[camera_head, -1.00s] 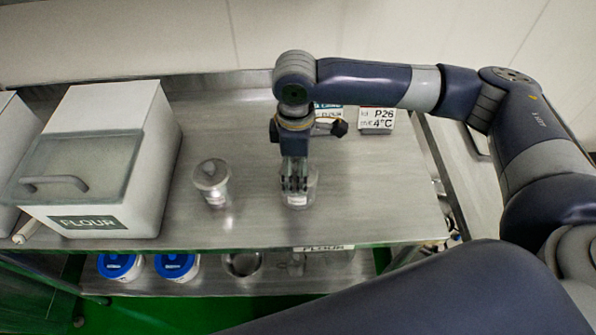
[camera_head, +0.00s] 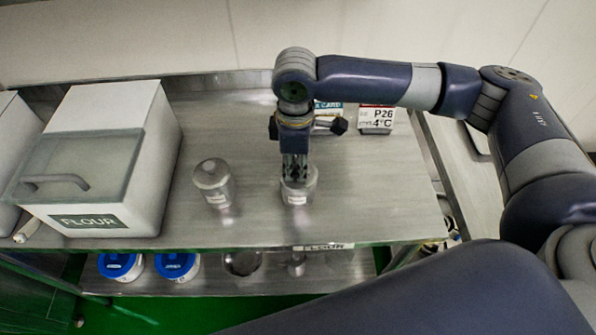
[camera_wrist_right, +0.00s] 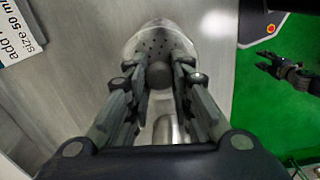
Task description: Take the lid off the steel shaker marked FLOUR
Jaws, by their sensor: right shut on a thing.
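A steel shaker (camera_head: 298,192) with a small pale label stands near the front middle of the table; its label is too small to read. My right gripper (camera_head: 294,178) reaches down over its top from above. In the right wrist view, my right gripper (camera_wrist_right: 160,82) is shut on the round knob of a domed lid (camera_wrist_right: 157,42) pierced with small holes. I cannot tell whether a gap lies between lid and shaker body. My left gripper (camera_wrist_right: 287,72) shows in the right wrist view over the green floor, its fingers apart and empty.
A second steel shaker (camera_head: 212,184) stands to the left, beside a white bin (camera_head: 105,190) marked FLOUR. Small signs (camera_head: 376,118) stand at the back. A FLOUR tag (camera_head: 323,246) is on the table's front edge. Blue-lidded tubs (camera_head: 120,265) sit on the lower shelf.

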